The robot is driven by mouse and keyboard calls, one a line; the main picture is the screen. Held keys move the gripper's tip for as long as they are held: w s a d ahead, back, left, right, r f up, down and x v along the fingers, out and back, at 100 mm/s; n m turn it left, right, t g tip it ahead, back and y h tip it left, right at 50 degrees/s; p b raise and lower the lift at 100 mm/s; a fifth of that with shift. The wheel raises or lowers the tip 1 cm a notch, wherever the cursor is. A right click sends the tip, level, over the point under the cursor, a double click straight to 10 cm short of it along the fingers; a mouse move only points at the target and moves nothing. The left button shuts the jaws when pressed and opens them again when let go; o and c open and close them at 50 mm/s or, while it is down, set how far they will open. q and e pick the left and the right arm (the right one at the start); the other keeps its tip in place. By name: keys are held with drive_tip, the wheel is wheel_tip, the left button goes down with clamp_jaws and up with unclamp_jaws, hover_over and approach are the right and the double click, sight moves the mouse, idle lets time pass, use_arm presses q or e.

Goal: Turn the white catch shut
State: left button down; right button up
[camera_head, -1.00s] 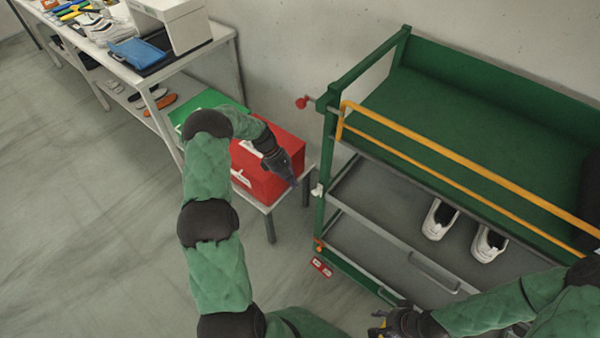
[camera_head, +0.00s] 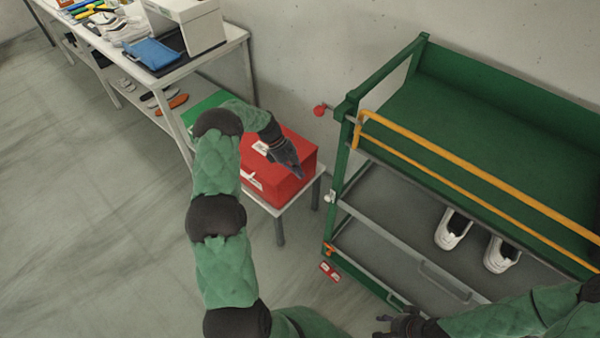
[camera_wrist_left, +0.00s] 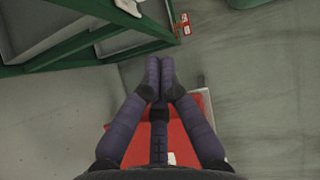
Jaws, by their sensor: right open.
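The white catch (camera_head: 330,197) is a small white piece on the left front post of the green cart (camera_head: 341,165). A white piece at the top of the left wrist view (camera_wrist_left: 128,8), by the green frame, seems to be the same catch. How far it is turned is too small to tell. My left gripper (camera_head: 297,172) is over the red box (camera_head: 283,192), left of the catch and apart from it. In the left wrist view its fingertips (camera_wrist_left: 160,66) are together with nothing between them. My right gripper (camera_head: 383,327) is open and empty at the bottom, before the cart.
The red box stands on a small white table (camera_head: 290,207). A long workbench (camera_head: 180,75) is at the upper left. The floor at left is clear.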

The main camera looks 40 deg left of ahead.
sight(330, 199)
use_arm(q)
drive_tip(key=d+f+b, duration=0.1)
drive_tip(key=d+f, duration=0.5)
drive_tip(key=d, duration=0.2)
drive_tip(key=shift+w, duration=0.35)
use_arm(e)
drive_tip(key=shift+f, duration=0.6)
use_arm(q)
drive_tip(key=shift+w, duration=0.1)
drive_tip(key=shift+d+r+y, duration=0.1)
drive_tip(key=shift+d+y, duration=0.2)
drive_tip(key=shift+y, duration=0.2)
use_arm(e)
drive_tip(key=shift+s+d+r, duration=0.1)
drive_tip(key=shift+s+r, duration=0.15)
drive_tip(key=shift+s, duration=0.55)
